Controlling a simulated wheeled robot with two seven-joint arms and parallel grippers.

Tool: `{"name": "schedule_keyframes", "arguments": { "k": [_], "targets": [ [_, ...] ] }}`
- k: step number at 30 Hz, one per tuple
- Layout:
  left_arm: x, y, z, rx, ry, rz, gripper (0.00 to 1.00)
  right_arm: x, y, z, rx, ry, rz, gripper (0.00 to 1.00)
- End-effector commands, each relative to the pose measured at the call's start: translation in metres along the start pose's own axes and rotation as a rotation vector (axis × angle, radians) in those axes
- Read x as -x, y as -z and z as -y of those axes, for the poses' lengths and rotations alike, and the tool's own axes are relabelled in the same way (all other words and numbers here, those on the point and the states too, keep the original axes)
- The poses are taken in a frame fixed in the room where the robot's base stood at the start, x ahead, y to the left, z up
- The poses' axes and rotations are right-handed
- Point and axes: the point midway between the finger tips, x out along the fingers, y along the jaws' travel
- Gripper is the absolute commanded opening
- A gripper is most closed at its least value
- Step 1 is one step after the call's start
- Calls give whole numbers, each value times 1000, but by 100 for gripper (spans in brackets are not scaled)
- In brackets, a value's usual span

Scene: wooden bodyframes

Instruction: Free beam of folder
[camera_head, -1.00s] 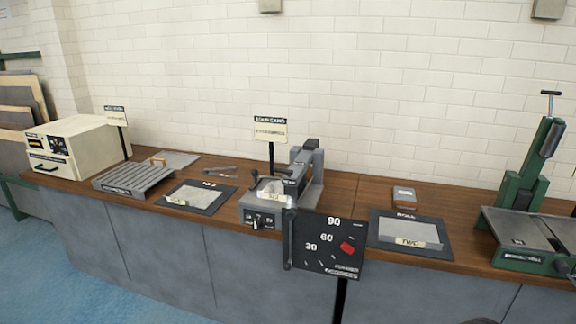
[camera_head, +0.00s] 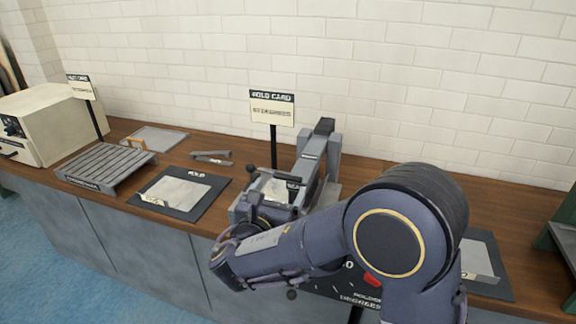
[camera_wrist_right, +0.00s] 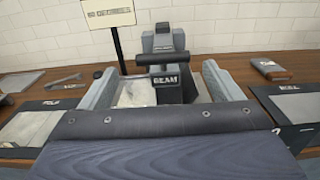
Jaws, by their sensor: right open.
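The folder (camera_head: 328,160) is a grey machine in the middle of the bench. Its dark beam (camera_wrist_right: 166,84), lettered BEAM, lies across the bed in the right wrist view. A pale sheet (camera_wrist_right: 131,93) lies on the bed, to the left of and partly under the beam. In the head view the sheet (camera_head: 273,188) shows near the folder's front, partly covered. My right gripper (camera_head: 238,238) is open at the front left of the folder. Its fingertips are hard to make out, and I cannot tell whether it touches the folder. My left gripper is out of view.
A sign (camera_head: 272,107) stands behind the folder. A dark mat with a sheet (camera_head: 180,193), a wrench (camera_head: 212,157), a slatted rack (camera_head: 105,167) and a cream box (camera_head: 50,125) lie left.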

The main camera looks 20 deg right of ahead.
Motion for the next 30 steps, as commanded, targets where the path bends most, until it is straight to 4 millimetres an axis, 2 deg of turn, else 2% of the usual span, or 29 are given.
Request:
{"name": "schedule_keyframes", "arguments": {
  "k": [9,13,18,25,30],
  "targets": [
    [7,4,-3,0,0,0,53,-50,-1,3,-1,8,-2,85],
    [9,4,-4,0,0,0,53,-66,0,2,-2,6,-3,85],
    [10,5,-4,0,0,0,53,-74,0,2,-2,3,-3,85],
    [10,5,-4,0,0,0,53,-75,1,2,-3,4,-3,85],
    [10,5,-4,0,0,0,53,-74,1,2,-3,4,-4,63]
  ]
}}
